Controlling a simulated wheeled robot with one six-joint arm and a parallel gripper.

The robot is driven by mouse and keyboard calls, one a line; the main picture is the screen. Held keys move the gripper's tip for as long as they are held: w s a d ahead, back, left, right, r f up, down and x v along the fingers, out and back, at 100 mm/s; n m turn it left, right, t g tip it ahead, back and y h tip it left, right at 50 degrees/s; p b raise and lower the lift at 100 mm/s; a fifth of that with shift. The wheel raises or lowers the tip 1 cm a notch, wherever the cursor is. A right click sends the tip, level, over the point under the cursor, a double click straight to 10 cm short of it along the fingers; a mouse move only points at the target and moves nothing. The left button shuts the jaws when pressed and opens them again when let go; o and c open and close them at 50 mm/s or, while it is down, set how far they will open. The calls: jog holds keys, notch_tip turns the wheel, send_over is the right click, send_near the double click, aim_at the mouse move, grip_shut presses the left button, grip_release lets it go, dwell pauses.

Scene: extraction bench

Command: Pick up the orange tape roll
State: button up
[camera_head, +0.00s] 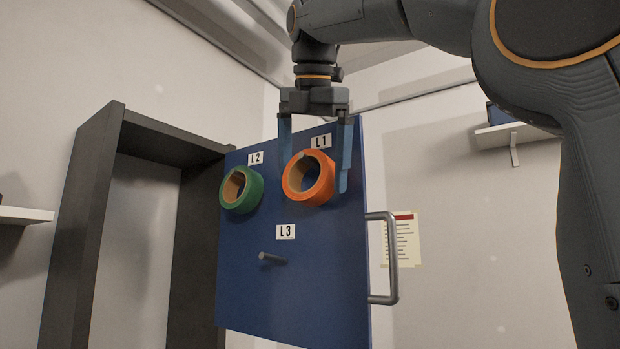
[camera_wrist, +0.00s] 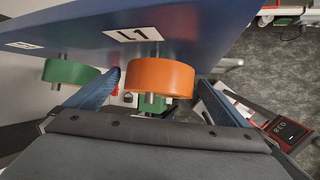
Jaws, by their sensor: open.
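The orange tape roll (camera_head: 309,178) hangs on the blue panel (camera_head: 322,262) below the L1 label. It also shows in the wrist view (camera_wrist: 160,77), with a peg end poking out below it. My gripper (camera_head: 314,182) is open and points down, with one finger on each side of the orange roll in the head view. In the wrist view my gripper (camera_wrist: 170,85) also has its fingers on either side of the roll. A gap shows at the right finger; contact at the left finger cannot be told.
A green tape roll (camera_head: 242,190) hangs under label L2, just left of my left finger. A bare peg (camera_head: 272,259) sticks out below label L3. A metal handle (camera_head: 392,258) is on the panel's right edge. A dark frame (camera_head: 92,200) stands left.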

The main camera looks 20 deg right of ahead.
jog(key=shift+c, duration=0.4)
jog(key=c, duration=1)
jog(key=shift+c, duration=0.2)
jog(key=shift+r, duration=0.1)
